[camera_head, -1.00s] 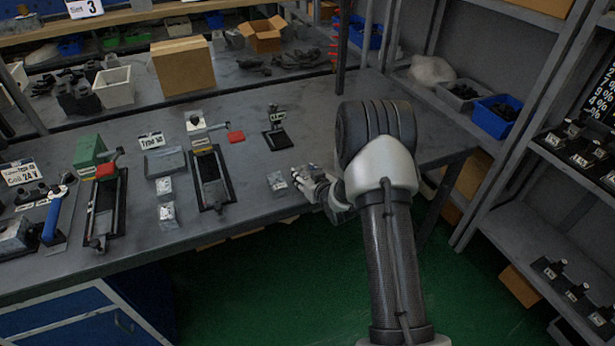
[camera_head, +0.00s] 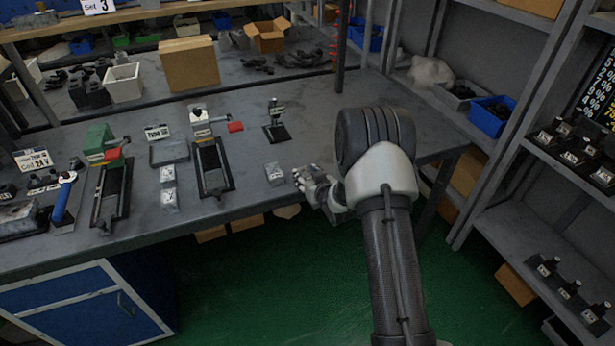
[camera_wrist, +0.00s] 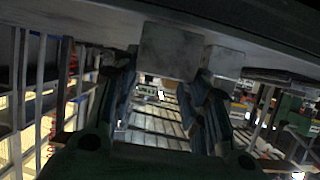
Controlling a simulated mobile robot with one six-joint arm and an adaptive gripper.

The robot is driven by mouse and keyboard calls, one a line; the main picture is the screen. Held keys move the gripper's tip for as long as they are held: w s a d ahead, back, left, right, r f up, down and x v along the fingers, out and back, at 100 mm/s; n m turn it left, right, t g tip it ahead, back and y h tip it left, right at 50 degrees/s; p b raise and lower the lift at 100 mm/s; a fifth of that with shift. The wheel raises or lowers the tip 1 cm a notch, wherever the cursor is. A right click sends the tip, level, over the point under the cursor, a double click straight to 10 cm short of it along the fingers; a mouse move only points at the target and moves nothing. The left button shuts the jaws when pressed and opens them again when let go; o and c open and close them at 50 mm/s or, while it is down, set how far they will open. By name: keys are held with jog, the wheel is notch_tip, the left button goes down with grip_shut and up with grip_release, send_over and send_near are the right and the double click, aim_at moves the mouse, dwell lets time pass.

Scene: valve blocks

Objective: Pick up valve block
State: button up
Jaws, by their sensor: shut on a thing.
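My gripper (camera_head: 304,178) is at the front edge of the workbench, right of a small light grey valve block (camera_head: 274,173) that stands on the bench top. In the wrist view my gripper (camera_wrist: 165,95) has its fingers around the lower part of a grey valve block (camera_wrist: 170,50) and is shut on it. A second grey block (camera_wrist: 222,60) shows beside it, to the right. In the head view the held block is small and hard to tell apart from the fingers.
Shelves (camera_head: 540,200) with valve parts stand at the right. Green floor lies free in front.

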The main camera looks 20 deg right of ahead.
jog(key=o, duration=1.4)
jog(key=shift+o, duration=0.2)
jog(key=shift+s, duration=0.1)
jog(key=v, duration=1.2)
